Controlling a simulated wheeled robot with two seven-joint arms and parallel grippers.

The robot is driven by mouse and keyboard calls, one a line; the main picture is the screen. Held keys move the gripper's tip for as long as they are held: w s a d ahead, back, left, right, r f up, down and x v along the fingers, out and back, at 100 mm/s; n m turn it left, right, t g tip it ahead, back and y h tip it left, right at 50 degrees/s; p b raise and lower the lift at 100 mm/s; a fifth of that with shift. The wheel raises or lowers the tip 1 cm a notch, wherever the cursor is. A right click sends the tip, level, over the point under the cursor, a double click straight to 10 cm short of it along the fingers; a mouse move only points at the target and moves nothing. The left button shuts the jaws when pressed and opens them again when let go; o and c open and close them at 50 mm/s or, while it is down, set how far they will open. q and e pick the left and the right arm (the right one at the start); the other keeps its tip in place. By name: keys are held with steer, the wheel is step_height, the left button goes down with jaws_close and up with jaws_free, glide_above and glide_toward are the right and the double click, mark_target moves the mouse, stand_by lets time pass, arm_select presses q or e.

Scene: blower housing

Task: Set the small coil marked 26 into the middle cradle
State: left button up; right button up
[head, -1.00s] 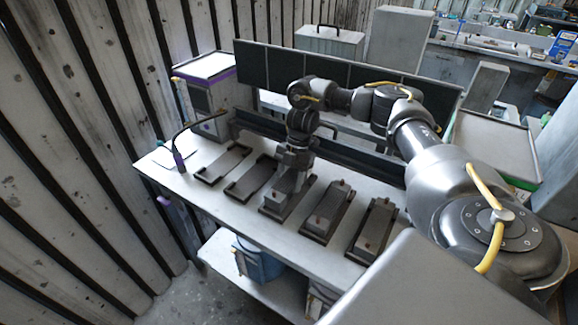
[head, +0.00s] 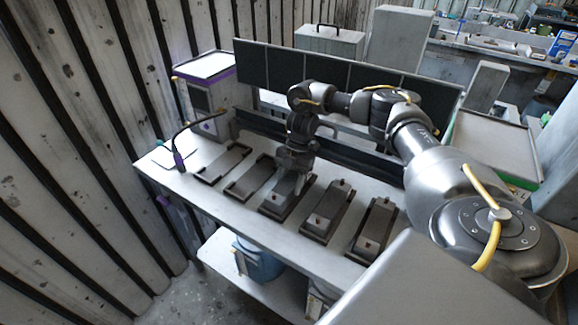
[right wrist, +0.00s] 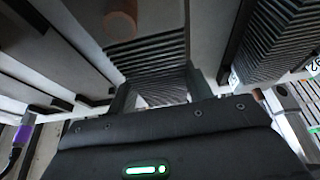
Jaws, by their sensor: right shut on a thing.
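My right gripper (head: 293,178) is over the middle cradle (head: 264,209) in the head view, pointing down. It is shut on a small grey coil (head: 277,199), which sits low within the outline of that cradle. I cannot tell whether the coil rests fully on it. In the right wrist view the gripper's fingers (right wrist: 160,95) stand on either side of the ribbed coil (right wrist: 150,52), which has a brown round knob on top. Its number is not readable. My left gripper is not in view.
Two empty cradles (head: 243,191) lie to the left. Two cradles to the right hold coils (head: 326,212) (head: 371,235) with brown knobs. A thin black lamp-like arm (head: 180,150) stands at the bench's left end. A dark panel (head: 330,70) runs behind the bench.

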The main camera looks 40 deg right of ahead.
steer(key=shift+f, duration=0.15)
steer(key=shift+f, duration=0.25)
steer(key=shift+a, duration=0.1)
stand_by(0.3)
steer(key=o, duration=1.4)
steer(key=shift+s+f, duration=0.1)
step_height(320, 180, up, 7)
steer(key=p, duration=0.7)
